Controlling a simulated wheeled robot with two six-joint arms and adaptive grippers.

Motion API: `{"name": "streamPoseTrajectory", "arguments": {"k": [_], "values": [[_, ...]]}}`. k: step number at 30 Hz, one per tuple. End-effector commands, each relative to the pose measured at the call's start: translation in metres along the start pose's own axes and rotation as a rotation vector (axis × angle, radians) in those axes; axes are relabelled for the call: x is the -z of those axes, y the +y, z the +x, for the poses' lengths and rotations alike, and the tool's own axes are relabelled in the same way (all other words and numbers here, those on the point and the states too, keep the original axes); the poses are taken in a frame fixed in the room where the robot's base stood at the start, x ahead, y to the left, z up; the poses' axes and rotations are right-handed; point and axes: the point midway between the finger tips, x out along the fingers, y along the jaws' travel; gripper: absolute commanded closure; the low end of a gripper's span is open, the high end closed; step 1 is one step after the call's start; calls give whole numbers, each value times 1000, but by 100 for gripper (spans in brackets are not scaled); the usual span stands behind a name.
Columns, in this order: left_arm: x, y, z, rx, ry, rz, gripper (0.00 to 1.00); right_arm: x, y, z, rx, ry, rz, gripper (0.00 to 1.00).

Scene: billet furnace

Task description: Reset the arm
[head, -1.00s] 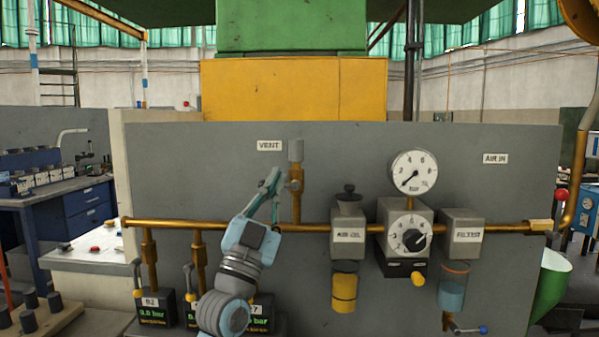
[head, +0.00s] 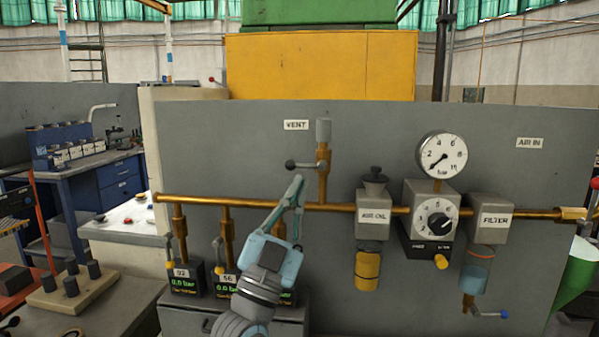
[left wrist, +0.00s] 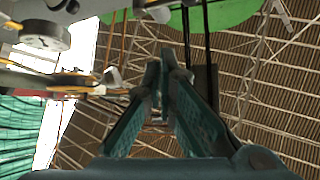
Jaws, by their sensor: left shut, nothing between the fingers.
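My left gripper (head: 297,182) is shut and empty. It points up in front of the grey panel (head: 250,150), just below and left of the vent valve (head: 323,160) with its dark-knobbed lever. My right gripper is not in view.
A brass pipe (head: 260,204) runs across the panel behind my left gripper. The air oil unit (head: 373,218), a dial gauge (head: 441,155), a regulator (head: 431,213) and the filter (head: 490,217) sit to the right. Pressure boxes (head: 184,281) stand at lower left.

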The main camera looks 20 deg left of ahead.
Motion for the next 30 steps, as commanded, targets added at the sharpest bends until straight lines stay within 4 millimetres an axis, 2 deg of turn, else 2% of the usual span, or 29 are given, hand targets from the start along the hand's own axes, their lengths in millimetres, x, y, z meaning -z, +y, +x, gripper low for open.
{"name": "streamPoseTrajectory", "arguments": {"k": [4,17,19,21,23,26,27,29,30], "values": [[0,2,-9,0,0,0,100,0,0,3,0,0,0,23],[1,2,-9,1,0,1,100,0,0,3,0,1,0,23],[-3,4,-12,-9,-14,-2,100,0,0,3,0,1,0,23],[-18,14,-22,-47,-69,-14,100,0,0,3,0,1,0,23],[-42,31,-42,-107,-164,-35,100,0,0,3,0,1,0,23],[-97,67,-105,-244,-421,-93,100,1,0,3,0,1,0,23],[-120,81,-140,-300,-550,-120,100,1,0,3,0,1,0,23],[-148,98,-199,-369,-752,-161,100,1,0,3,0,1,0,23],[-162,105,-240,-405,-885,-185,100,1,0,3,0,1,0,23]]}}
